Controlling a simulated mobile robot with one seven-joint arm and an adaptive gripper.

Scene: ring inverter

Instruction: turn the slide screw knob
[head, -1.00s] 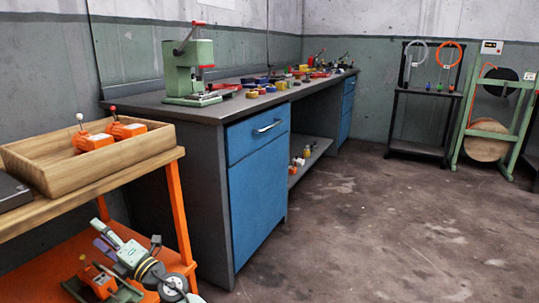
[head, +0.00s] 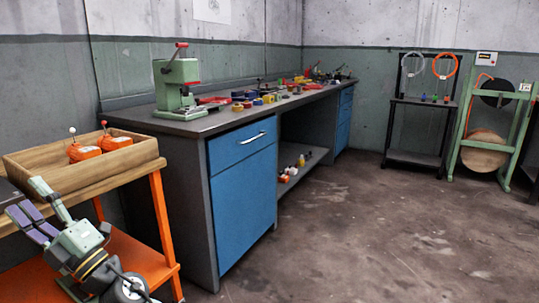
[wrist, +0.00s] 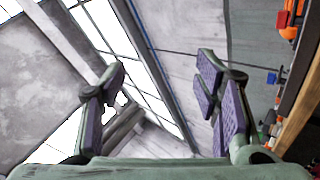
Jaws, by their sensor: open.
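I cannot make out a slide screw knob for certain in either view. A green press-like tool (head: 177,85) with a red-tipped lever stands on the near end of the workbench in the head view, and I cannot tell whether the knob belongs to it. My gripper (head: 24,199) is at the lower left of the head view, in front of the wooden tray on the orange cart. In the wrist view my gripper (wrist: 160,72) has its purple-padded fingers wide apart with nothing between them. It points up toward windows and the wall.
The wooden tray (head: 140,152) holds two orange devices (head: 84,150) with upright levers. The grey workbench (head: 200,123) with blue drawers carries several small coloured items. A black rack (head: 418,102) and a green reel stand (head: 513,130) are at the back right. The floor between is clear.

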